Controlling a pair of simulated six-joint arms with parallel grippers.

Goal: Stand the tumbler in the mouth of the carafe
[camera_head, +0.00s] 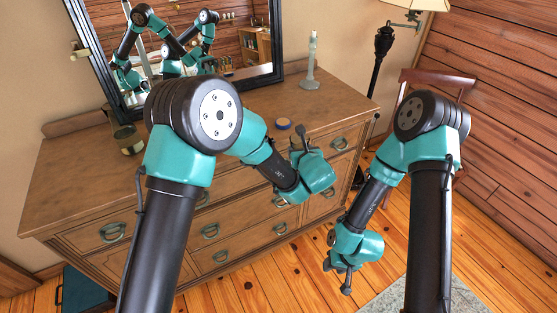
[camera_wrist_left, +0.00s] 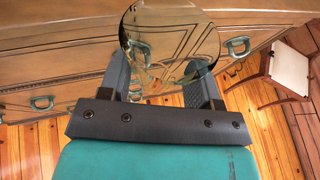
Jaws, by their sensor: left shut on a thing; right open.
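The tumbler (camera_wrist_left: 170,35) is clear, faintly tinted glass with a round outline. In the left wrist view it sits between the fingers of my left gripper (camera_wrist_left: 162,78), which is shut on it. In the head view my left gripper (camera_head: 303,142) is over the front right of the dresser top; I cannot make the tumbler out there. A glass vessel (camera_head: 127,139) with a yellowish lower part stands at the dresser's back left, beside my left arm; it may be the carafe, but I cannot be sure. My right gripper (camera_head: 338,278) is open and empty, low in front of the dresser.
A floor lamp (camera_head: 382,45) and a chair (camera_head: 437,78) stand at right. The dresser's left top is mostly clear.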

